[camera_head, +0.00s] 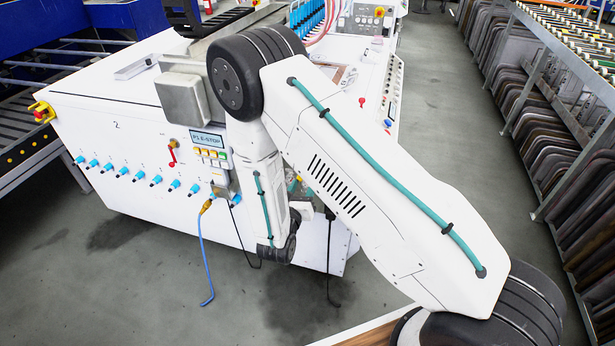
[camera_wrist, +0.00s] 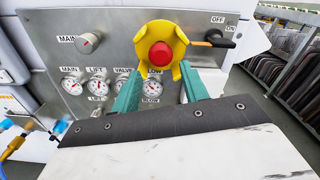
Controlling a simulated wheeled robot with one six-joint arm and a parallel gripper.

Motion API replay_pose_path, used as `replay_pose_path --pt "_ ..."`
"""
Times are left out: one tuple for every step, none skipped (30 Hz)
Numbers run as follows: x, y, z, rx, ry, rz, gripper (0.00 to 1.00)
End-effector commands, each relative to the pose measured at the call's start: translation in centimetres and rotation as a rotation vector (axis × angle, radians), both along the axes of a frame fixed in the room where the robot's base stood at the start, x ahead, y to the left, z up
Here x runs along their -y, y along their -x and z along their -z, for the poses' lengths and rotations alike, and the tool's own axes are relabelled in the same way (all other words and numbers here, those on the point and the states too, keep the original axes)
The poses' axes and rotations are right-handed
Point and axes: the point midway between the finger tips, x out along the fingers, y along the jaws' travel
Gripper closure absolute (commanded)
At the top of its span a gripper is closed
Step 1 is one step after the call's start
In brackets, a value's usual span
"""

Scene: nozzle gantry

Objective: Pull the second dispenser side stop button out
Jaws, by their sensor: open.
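A red stop button (camera_wrist: 160,54) sits inside a yellow notched guard (camera_wrist: 155,27) on a grey metal panel in the wrist view. My gripper (camera_wrist: 161,72) is open, and its two teal fingers flank the lower part of the guard. The button shows just above the gap between the fingertips; I cannot tell whether they touch the guard. In the head view my arm hides this panel and my gripper's fingers. The white machine (camera_head: 117,124) there bears a "2", and its small display (camera_head: 206,138) reads "P1 E-STOP".
Around the button are a MAIN knob (camera_wrist: 88,42), several gauges (camera_wrist: 97,85) and an ON/OFF lever (camera_wrist: 215,38). Another yellow-housed red button (camera_head: 42,112) stands at the machine's left corner. A blue cable (camera_head: 201,250) hangs in front. Racks (camera_head: 545,75) stand at right across a bare floor.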

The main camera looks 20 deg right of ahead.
Motion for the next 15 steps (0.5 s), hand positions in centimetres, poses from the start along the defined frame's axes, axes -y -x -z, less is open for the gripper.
replay_pose_path --pt "0.7 -0.7 0.0 0.002 -0.002 0.006 0.56" --pt "1.0 -1.2 0.0 0.002 -0.002 0.005 0.56" --pt "1.4 -1.7 0.0 0.002 -0.002 0.006 0.56" --pt "1.6 -2.0 0.0 0.002 -0.002 0.005 0.56" --pt "1.9 -2.4 -0.1 0.002 -0.001 0.005 0.56" --pt "2.2 -2.8 0.0 0.003 -0.002 0.005 0.56" --pt "2.4 -3.1 -0.1 0.003 -0.002 0.005 0.56" --pt "2.5 -3.4 -0.1 0.003 -0.002 0.005 0.56" --pt "2.8 -3.6 -0.1 0.003 -0.002 0.004 0.56" --pt "2.9 -3.8 -0.1 0.003 -0.002 0.004 0.56" --pt "3.0 -4.0 -0.1 0.002 -0.001 0.004 0.56" --pt "3.1 -4.1 -0.1 0.002 -0.001 0.004 0.56" --pt "3.1 -4.1 -0.1 0.002 -0.001 0.004 0.56" --pt "3.1 -4.2 -0.1 0.002 -0.001 0.003 0.56" --pt "3.1 -4.2 -0.1 0.002 -0.001 0.003 0.56"
